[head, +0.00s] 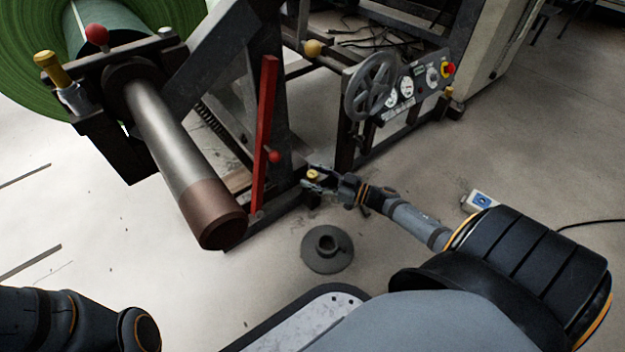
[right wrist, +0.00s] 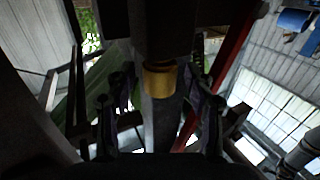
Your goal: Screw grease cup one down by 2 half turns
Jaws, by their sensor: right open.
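A small brass grease cup (head: 313,174) sits low on the dark machine frame, right of the red lever. My right gripper (head: 315,181) is open around it, with a finger on either side. In the right wrist view the brass cup (right wrist: 159,80) hangs below a dark block, between the two spread fingers of my right gripper (right wrist: 160,95). Gaps show between the cup and the fingers. I cannot tell from its look whether it is cup one. My left arm shows at the bottom left, but its gripper is out of view.
Another brass cup (head: 52,68) stands by the roll shaft (head: 175,140). A red lever (head: 264,135) with a red knob rises left of my right gripper. A grey handwheel (head: 371,86) and gauge panel (head: 415,85) stand behind. A round dark flanged part (head: 327,258) lies on the floor.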

